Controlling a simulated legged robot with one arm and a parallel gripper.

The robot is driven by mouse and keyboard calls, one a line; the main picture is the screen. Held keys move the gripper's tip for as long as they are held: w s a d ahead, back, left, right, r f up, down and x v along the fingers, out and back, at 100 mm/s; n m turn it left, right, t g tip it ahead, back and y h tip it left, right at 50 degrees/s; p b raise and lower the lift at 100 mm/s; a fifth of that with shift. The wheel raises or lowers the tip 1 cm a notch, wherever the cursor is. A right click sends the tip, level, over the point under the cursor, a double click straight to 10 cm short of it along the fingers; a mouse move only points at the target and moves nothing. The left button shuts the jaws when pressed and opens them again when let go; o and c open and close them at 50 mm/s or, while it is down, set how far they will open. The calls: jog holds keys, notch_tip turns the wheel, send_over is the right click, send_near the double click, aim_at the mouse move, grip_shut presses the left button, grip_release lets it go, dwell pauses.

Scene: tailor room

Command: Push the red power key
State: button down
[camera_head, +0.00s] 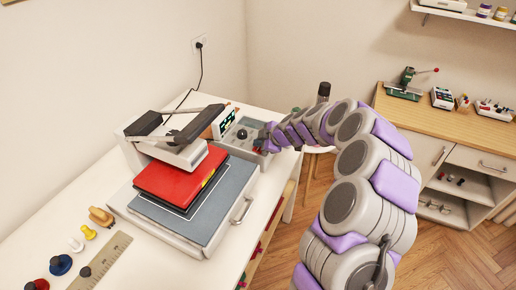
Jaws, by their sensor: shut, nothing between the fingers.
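The heat press (185,150) stands on the white table, with a red pad and a grey drawer-like base. Its control box (242,134) is at its right rear and has a green display (228,120) and a dark round knob (242,134). My gripper (267,139) is at the right side of this box, very close to it; I cannot tell whether it touches. It is small here and appears shut and empty. I cannot make out the red power key clearly; the gripper and arm end cover part of the box's right side.
The white table (110,191) holds a ruler (100,262) and several small coloured pieces at the front left. A wall socket with a black cable (200,60) is behind. A wooden-topped cabinet (435,121) with small tools stands right. Wooden floor (470,250) is open.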

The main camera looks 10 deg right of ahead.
aim_at(259, 150)
jog(key=shift+f+b, duration=0.45)
jog(key=shift+b, duration=0.75)
dwell(0.4)
jog(key=shift+r, duration=0.1)
jog(key=shift+s+r+b, duration=0.1)
jog(key=shift+r+b, duration=0.25)
jog(key=shift+r, duration=0.05)
notch_tip(259, 150, up, 6)
dwell(0.9)
jog(key=shift+r, duration=0.1)
